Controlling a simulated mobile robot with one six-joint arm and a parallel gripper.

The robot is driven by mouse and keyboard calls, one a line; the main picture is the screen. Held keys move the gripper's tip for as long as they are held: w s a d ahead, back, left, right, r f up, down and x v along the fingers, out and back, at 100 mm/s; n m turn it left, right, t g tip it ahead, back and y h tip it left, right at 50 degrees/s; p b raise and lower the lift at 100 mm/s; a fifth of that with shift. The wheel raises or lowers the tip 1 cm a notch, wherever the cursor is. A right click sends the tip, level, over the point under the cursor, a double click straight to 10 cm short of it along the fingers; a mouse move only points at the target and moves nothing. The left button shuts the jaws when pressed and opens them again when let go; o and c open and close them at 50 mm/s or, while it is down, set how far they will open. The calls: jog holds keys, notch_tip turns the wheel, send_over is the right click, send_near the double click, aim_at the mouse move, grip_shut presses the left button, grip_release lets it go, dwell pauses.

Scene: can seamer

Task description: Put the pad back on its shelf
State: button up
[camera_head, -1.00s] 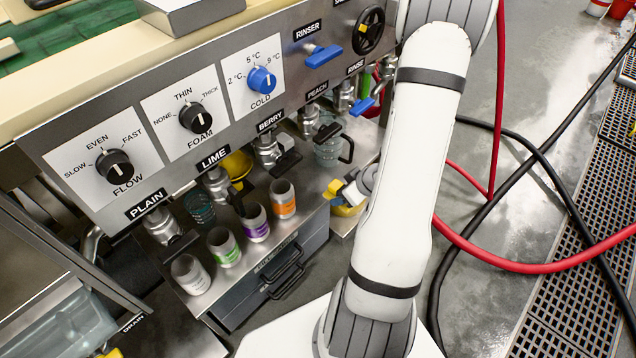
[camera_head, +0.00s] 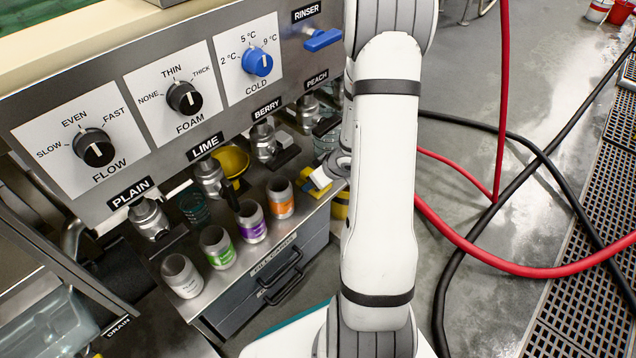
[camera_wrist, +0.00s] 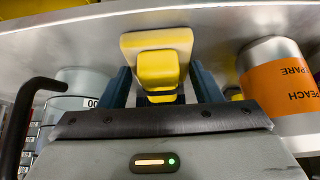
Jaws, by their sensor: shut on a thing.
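The pad (camera_wrist: 158,48), a pale yellow plate with a brighter yellow block on it, is between the two dark blue fingers of my gripper (camera_wrist: 165,88) in the wrist view. The gripper is shut on it. The plate lies close against a grey steel surface (camera_wrist: 75,42); I cannot tell whether they touch. In the head view my gripper (camera_head: 320,178) shows small, beside the right end of the steel shelf (camera_head: 210,285) with the cans, partly hidden by my arm. I cannot tell which surface is the pad's own shelf.
The orange-labelled can (camera_head: 280,198) stands close to my gripper; it also shows in the wrist view (camera_wrist: 282,88). Purple (camera_head: 251,222), green (camera_head: 217,247) and white (camera_head: 182,276) cans stand left of it. Taps and a yellow funnel-like piece (camera_head: 232,160) hang above. A clear jug (camera_wrist: 68,100) is left.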

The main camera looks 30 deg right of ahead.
jog(key=o, duration=1)
jog(key=shift+o, duration=0.2)
jog(key=shift+r, duration=0.25)
jog(key=p+v, duration=0.7)
jog(key=v, duration=0.4)
jog(key=shift+s+d+r+p, duration=0.15)
jog(key=shift+s+r+p, duration=0.15)
jog(key=shift+p, duration=0.1)
